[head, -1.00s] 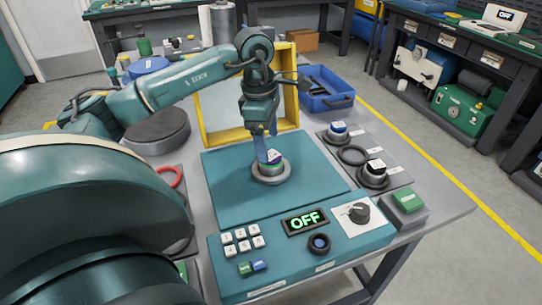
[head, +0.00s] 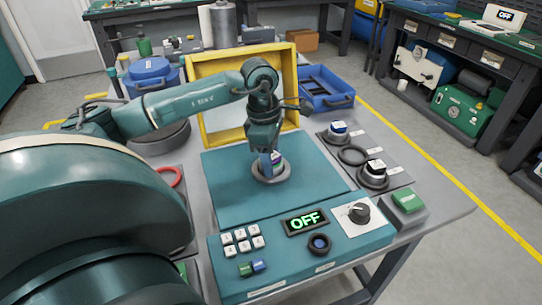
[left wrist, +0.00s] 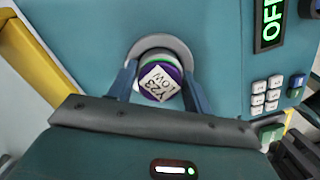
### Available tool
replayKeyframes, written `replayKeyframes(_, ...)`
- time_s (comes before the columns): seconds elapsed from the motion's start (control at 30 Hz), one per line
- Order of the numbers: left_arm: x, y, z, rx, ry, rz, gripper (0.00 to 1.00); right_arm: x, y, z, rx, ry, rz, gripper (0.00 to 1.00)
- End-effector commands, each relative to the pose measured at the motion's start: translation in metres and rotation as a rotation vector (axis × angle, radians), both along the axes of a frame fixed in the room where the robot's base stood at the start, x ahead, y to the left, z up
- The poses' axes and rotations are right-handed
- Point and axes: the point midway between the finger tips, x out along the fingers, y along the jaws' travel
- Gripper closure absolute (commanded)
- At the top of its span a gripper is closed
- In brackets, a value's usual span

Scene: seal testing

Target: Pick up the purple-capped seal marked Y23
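The purple-capped seal (left wrist: 159,80) has a white label reading Y23 and a smaller word below it. It sits in a grey ring (head: 271,177) on the teal test plate. In the head view the seal (head: 278,158) is partly hidden by my left gripper (head: 269,163). My left gripper (left wrist: 160,85) points down over the seal, with one blue-grey finger on each side of the cap. The fingers look apart, with narrow gaps beside the cap. My right gripper is not in view.
A panel with an OFF display (head: 305,221), white buttons and a knob (head: 359,213) is on the near side. A blue-capped seal (head: 338,129) and a white-and-black one (head: 375,171) stand at right. A yellow frame (head: 204,121) stands behind the plate.

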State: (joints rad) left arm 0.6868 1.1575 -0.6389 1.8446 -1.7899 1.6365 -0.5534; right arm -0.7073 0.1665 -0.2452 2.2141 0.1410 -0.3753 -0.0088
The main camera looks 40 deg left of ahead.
Motion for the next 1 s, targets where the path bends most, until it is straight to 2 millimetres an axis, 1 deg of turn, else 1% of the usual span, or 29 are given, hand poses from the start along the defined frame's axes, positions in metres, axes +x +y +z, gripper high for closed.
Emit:
replayKeyframes(0.03,0.000,0.000,0.000,0.000,0.000,0.000,0.56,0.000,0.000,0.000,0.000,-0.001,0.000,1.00)
replayKeyframes(0.07,0.000,0.000,0.000,0.000,0.000,0.000,0.58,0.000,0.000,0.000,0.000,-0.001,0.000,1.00)
replayKeyframes(0.43,0.000,0.000,0.001,0.000,-0.002,0.000,0.88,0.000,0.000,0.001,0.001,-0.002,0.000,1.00)
replayKeyframes(0.57,0.000,0.000,0.001,0.000,-0.002,0.000,0.89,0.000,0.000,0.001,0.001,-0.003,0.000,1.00)
replayKeyframes(0.67,0.001,0.000,0.006,0.000,-0.004,0.000,0.89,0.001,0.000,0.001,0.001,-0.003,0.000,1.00)
replayKeyframes(0.77,0.001,0.000,0.019,-0.001,-0.006,0.000,0.89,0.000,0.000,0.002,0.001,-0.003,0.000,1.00)
replayKeyframes(1.0,0.001,0.000,0.068,-0.001,-0.007,0.001,0.89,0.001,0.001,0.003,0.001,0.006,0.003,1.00)
